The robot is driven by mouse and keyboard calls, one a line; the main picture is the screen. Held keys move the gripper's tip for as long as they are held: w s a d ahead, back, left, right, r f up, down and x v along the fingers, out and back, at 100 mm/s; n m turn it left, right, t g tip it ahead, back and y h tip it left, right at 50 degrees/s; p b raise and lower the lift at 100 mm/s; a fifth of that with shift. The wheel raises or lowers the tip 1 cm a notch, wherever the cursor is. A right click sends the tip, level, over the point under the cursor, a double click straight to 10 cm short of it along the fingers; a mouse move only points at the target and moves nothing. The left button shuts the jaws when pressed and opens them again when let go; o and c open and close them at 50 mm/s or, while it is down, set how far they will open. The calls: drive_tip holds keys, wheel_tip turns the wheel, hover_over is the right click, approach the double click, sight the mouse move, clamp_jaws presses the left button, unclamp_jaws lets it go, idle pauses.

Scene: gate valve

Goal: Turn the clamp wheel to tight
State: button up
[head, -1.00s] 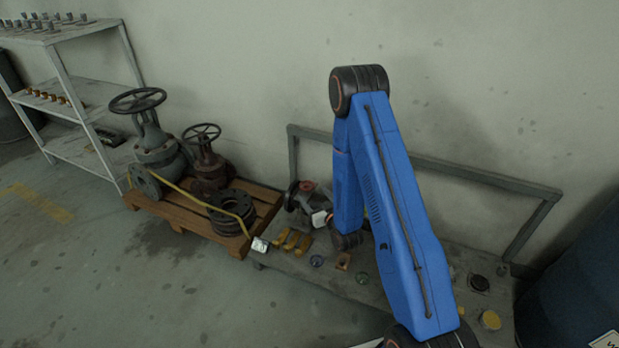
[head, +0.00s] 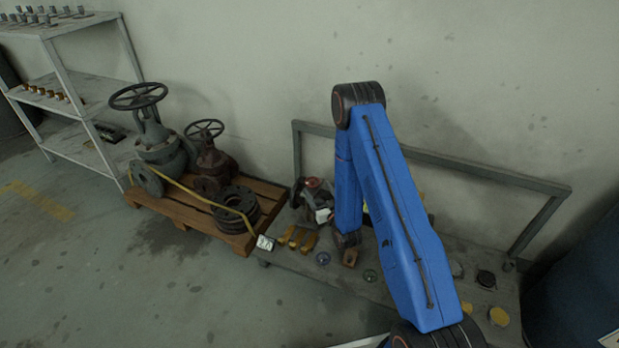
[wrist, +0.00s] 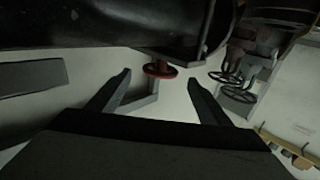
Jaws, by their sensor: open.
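A small red wheel (wrist: 160,70) shows in the wrist view beneath a large dark body (wrist: 120,22), near a grey bracket. It looks like the clamp wheel. My gripper (wrist: 161,78) is open, its two dark fingers apart, with the red wheel seen between the fingertips and nothing held. The wheel appears beyond the tips; I cannot tell the exact gap. In the head view a dark valve body with a reddish top (head: 314,184) stands on the grey bench, left of my blue arm. My arm hides part of it, and my gripper is not clear there.
A wooden pallet (head: 180,209) with two handwheel valves and stacked dark rings stands left of the bench (head: 400,288). Yellow pieces (head: 300,238) lie on its front. A grey rail (head: 480,170) runs behind it, and a blue drum (head: 580,270) stands at right.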

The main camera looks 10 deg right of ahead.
sight(310, 177)
drive_tip(key=w, duration=0.3)
drive_tip(key=w+a, duration=0.1)
drive_tip(key=w, duration=0.2)
drive_tip(key=w+a, duration=0.1)
drive_tip(key=w, duration=0.3)
drive_tip(key=shift+w, duration=0.1)
drive_tip(key=c, duration=1)
